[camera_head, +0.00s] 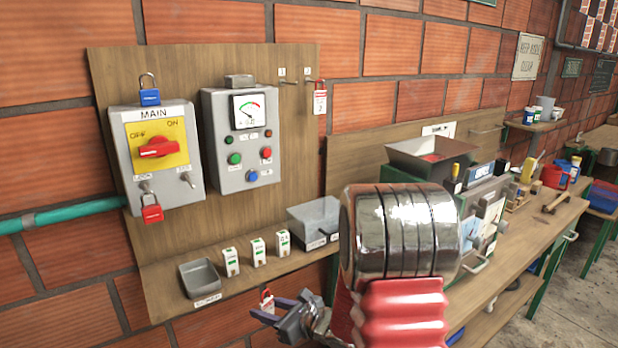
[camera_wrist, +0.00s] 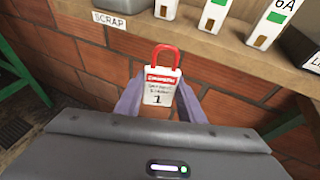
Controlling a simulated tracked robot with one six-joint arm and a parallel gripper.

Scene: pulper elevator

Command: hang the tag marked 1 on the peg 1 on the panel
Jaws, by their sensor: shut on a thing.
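The tag marked 1 (camera_wrist: 158,97) is white with a red band and a red loop at its top. My gripper (camera_wrist: 160,106) is shut on it, one finger on each side, with the loop upward. In the head view the tag (camera_head: 267,302) shows small at the tip of my gripper (camera_head: 274,309), below the front edge of the shelf. Peg 1 (camera_head: 289,83) sticks out bare from the upper right of the wooden panel (camera_head: 215,62). Another red and white tag (camera_head: 320,101) hangs from the peg to its right.
A MAIN switch box (camera_head: 155,180) and a gauge box (camera_head: 243,165) are on the panel. The shelf below holds a scrap tray (camera_head: 200,279), several white modules (camera_head: 257,252) and a grey bin (camera_head: 314,220). A workbench (camera_head: 540,215) stands at right.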

